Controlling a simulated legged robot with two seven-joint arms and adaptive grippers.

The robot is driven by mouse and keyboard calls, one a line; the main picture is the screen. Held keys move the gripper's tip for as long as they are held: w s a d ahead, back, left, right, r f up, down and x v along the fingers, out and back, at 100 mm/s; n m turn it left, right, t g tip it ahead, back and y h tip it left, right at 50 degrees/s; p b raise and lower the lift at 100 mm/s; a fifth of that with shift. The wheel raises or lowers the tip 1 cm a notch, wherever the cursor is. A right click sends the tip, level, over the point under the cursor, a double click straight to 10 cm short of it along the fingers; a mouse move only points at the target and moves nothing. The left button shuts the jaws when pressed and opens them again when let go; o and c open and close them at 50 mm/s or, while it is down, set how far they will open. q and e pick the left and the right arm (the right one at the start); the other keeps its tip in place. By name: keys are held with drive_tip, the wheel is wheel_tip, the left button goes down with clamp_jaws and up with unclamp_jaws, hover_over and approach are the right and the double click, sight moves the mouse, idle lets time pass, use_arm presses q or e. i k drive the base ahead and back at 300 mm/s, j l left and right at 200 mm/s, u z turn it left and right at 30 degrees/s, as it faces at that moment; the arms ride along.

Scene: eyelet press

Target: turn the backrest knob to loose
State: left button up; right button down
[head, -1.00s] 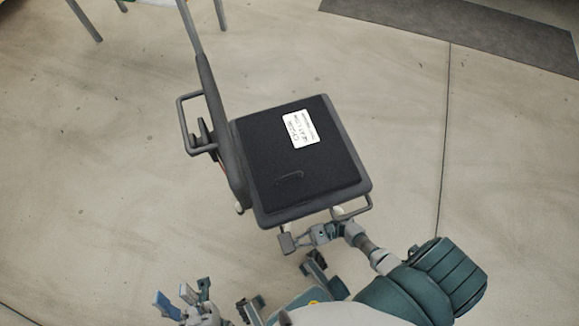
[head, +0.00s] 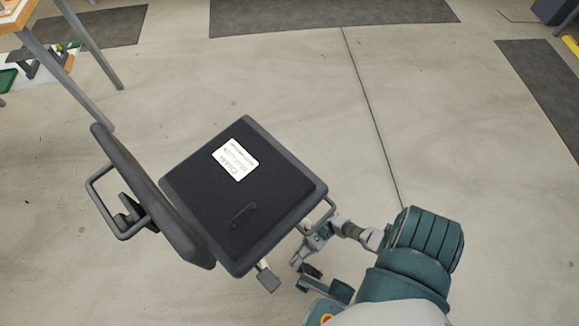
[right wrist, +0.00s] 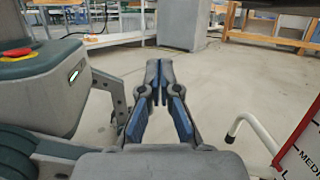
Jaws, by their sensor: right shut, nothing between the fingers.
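A chair-like unit has a black padded seat (head: 200,190) with a white label and a dark grey backrest (head: 150,190) along its left side in the head view. A dark fitting (head: 133,212) sits behind the backrest, inside a grey tube loop; I cannot tell whether it is the backrest knob. A small grey paddle (head: 268,279) sticks out below the seat's front corner. My right gripper (head: 297,261) is near the seat's front right edge, apart from the backrest. In the right wrist view my right gripper (right wrist: 158,68) is shut and empty. My left gripper is out of view.
A table with metal legs (head: 75,45) stands at the upper left. Dark mats (head: 330,12) lie on the floor, which is otherwise open beyond the seat. In the right wrist view, a white tube (right wrist: 255,125) and a red-edged panel (right wrist: 303,140) are close at right.

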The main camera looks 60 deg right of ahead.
sight(125, 222)
drive_tip(key=k, duration=1)
